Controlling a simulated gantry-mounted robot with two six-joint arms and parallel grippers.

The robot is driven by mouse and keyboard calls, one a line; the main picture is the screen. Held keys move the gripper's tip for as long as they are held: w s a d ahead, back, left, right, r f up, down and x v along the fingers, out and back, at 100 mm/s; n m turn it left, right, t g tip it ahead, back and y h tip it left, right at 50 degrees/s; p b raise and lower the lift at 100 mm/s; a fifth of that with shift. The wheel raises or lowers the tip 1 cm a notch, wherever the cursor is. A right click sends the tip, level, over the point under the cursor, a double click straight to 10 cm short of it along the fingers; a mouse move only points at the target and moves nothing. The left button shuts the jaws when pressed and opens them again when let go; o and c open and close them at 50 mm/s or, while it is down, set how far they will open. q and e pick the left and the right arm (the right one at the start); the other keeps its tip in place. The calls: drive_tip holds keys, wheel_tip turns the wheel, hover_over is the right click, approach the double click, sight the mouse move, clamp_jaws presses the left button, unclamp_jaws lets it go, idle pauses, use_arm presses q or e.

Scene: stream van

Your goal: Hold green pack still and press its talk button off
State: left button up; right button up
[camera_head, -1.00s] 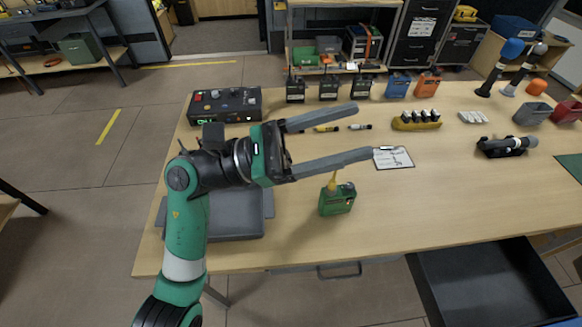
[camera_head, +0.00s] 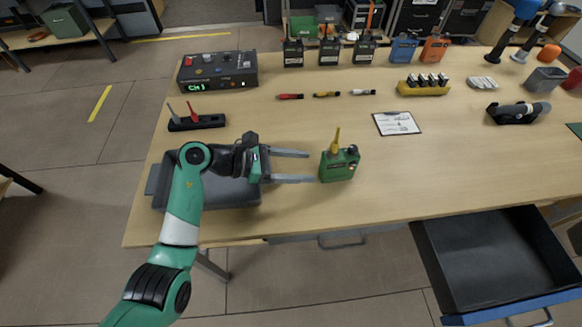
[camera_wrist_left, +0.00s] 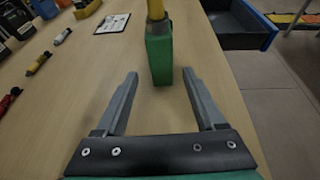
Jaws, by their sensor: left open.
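The green pack (camera_head: 339,165) stands upright on the table, with a yellow antenna on top and a dark knob beside it. A talk button cannot be made out at this size. My left gripper (camera_head: 311,167) is low over the table just left of the pack, open and empty, its fingers pointing at it. In the left wrist view the green pack (camera_wrist_left: 159,57) stands just beyond the fingertips of the left gripper (camera_wrist_left: 160,76), roughly centred between them and not between the jaws. My right gripper is not in view.
A grey tray (camera_head: 232,200) lies under my left arm. A control box (camera_head: 218,72) reading "Ch 1", several markers, a clipboard (camera_head: 397,123) and a row of other packs (camera_head: 403,48) stand farther back. An open drawer (camera_head: 490,255) juts out front right. Table right of the green pack is clear.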

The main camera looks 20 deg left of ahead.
sight(321, 168)
use_arm(q)
drive_tip(key=b+x, duration=0.3)
drive_tip(key=x, duration=0.3)
drive_tip(key=shift+f+b, duration=0.15)
drive_tip(key=shift+b, duration=0.25)
drive_tip(key=shift+w+d+b, duration=0.25)
drive_tip(key=shift+d+b, duration=0.05)
drive_tip(key=shift+d, duration=0.25)
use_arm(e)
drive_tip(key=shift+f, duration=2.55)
use_arm(q)
clamp_jaws()
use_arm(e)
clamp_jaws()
use_arm(q)
drive_tip(key=shift+f, duration=0.1)
